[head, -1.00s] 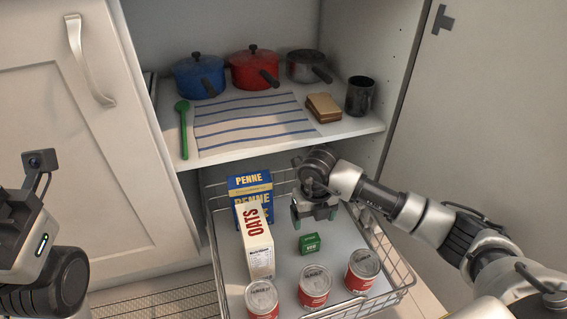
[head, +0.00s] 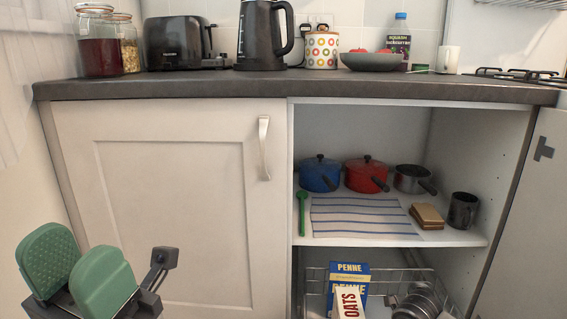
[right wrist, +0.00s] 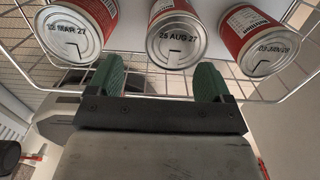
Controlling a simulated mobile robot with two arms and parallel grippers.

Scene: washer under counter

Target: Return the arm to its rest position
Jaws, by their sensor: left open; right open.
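In the right wrist view, my right gripper (right wrist: 159,82) is open, its two green fingertips apart with nothing between them. It is close to the wire rim of the pull-out basket (right wrist: 150,93), with three red-and-white cans beyond; the middle can (right wrist: 177,42) is in line with the gap. In the head view, my left gripper (head: 75,272) is raised at the lower left, open and empty, in front of the closed cabinet door.
The basket (head: 385,271) holds a blue penne box (head: 346,285) and an oats carton (head: 347,303). Pots, a striped cloth (head: 362,217) and a mug (head: 463,210) stand on the shelf above. The open door (head: 525,230) is at right. The counter (head: 300,89) carries a kettle and toaster.

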